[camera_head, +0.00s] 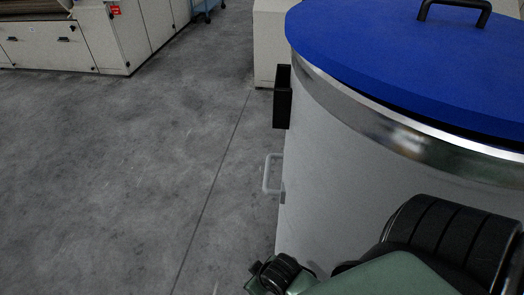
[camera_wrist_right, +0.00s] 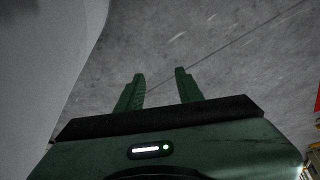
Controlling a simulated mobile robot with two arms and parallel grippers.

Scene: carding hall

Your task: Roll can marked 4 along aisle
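A large white can (camera_head: 345,180) with a shiny metal rim band and a blue lid (camera_head: 400,50) fills the right of the head view. No number is visible on its side. A small grey handle (camera_head: 268,174) and a black bracket (camera_head: 282,97) stick out on its left side. A curved pale surface, probably the can (camera_wrist_right: 50,60), fills the left of the right wrist view. My right gripper (camera_wrist_right: 159,74) is open, with bare floor between its fingers; they appear apart from the pale surface. One of my green arms covers the can's lower part. My left gripper is not identifiable.
Grey concrete floor (camera_head: 120,170) with a thin seam line is clear left of the can. Cream machine cabinets (camera_head: 115,35) stand at the far left. A pale cabinet (camera_head: 268,45) stands behind the can. A blue wheeled cart (camera_head: 205,6) shows at the top.

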